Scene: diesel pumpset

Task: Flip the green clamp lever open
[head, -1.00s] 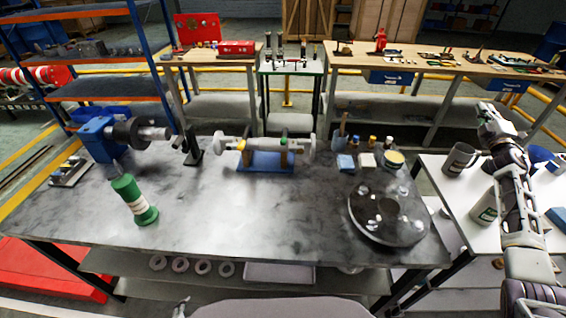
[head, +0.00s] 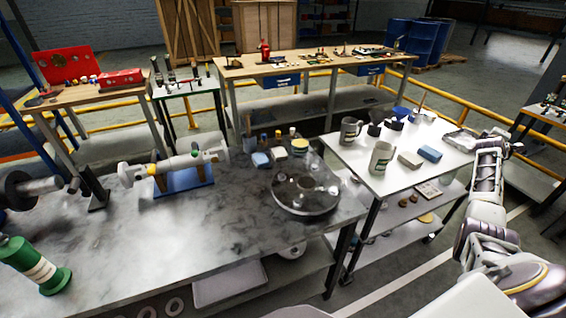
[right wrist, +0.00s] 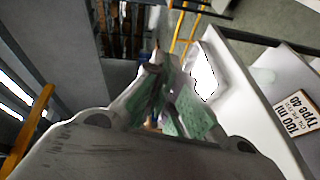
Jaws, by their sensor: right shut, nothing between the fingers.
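A grey shaft (head: 168,164) lies on a blue cradle (head: 184,181) on the dark-topped workbench, at the left of the head view. A small green part (head: 196,154) shows at the shaft's right clamp; it is too small to tell whether it is a lever, or open or shut. My right gripper (head: 498,137) is at the far right, by the white table's back right corner and well away from the shaft. In the right wrist view its fingers (right wrist: 168,98) are closed with nothing between them. My left gripper is out of view.
A round dark flange (head: 305,193) sits at the workbench's right end. A green-and-white cylinder (head: 36,266) stands at front left. The white table (head: 372,175) holds mugs (head: 382,157) and a blue block (head: 429,153). A narrow gap separates the tables.

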